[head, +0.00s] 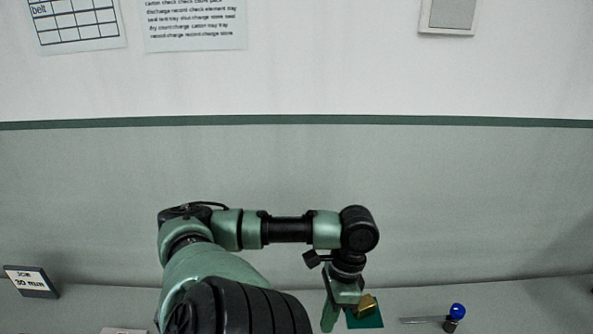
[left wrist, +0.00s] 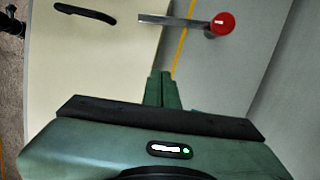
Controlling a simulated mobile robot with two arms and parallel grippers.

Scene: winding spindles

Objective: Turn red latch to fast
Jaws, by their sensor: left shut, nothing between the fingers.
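The red latch shows in the left wrist view as a metal lever (left wrist: 172,21) with a round red knob (left wrist: 222,23) bearing a small white mark. It lies beyond my left fingertips, apart from them. My left gripper (left wrist: 161,88) is shut and empty; its fingers point toward the lever. In the head view my left gripper (head: 331,316) hangs low at the bottom centre, partly cut by the frame edge. I cannot make out the red latch in the head view. My right gripper is in neither view.
A lever with a blue knob (head: 457,311) stands at the lower right. A gold piece (head: 367,304) on a teal plate (head: 373,320) is close beside my left gripper. A small sign (head: 31,282) stands at far left. A dark handle (left wrist: 85,13) is on the pale panel.

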